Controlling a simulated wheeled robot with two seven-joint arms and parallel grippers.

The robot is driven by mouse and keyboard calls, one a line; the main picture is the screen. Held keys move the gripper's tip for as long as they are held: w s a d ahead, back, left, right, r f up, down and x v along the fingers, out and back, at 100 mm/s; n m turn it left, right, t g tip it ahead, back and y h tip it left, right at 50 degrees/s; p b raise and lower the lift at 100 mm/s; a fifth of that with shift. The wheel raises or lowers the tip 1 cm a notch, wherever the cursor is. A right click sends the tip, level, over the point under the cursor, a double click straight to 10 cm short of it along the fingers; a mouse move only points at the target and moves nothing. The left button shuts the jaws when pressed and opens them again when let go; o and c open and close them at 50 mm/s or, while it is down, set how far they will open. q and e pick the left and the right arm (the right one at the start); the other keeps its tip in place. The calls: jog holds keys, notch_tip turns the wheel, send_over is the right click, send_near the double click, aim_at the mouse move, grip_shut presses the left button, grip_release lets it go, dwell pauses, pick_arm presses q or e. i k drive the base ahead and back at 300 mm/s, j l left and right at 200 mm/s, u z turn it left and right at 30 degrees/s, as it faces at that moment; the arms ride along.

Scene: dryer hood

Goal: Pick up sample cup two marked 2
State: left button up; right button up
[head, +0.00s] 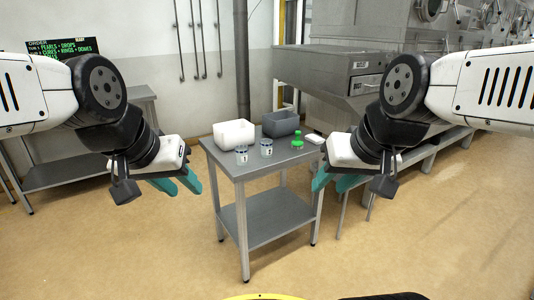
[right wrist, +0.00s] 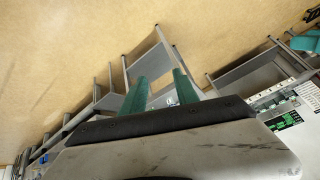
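Two small clear cups with white labels stand upright on the grey metal table, a left cup (head: 241,155) and a right cup (head: 266,148). Each label has a dark mark, too small to tell for certain which one is the 2. My left gripper (head: 180,182) has teal fingers, is open and empty, and hangs left of the table, apart from the cups. My right gripper (head: 335,180) is open and empty beside the table's right edge; its parted fingers also show in the right wrist view (right wrist: 160,88).
The table (head: 250,169) also bears a white bin (head: 233,134), a grey bin (head: 281,123), a green-topped bottle (head: 297,141) and a small white item (head: 315,138). A lower shelf (head: 268,218) is empty. Large steel machinery (head: 335,75) stands behind on the right. The floor in front is clear.

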aim_at(266, 145)
jog(key=i+u, duration=0.15)
jog(key=i, duration=0.5)
jog(key=i+l+u, duration=0.2)
jog(key=i, duration=0.45)
jog(key=j, duration=0.1)
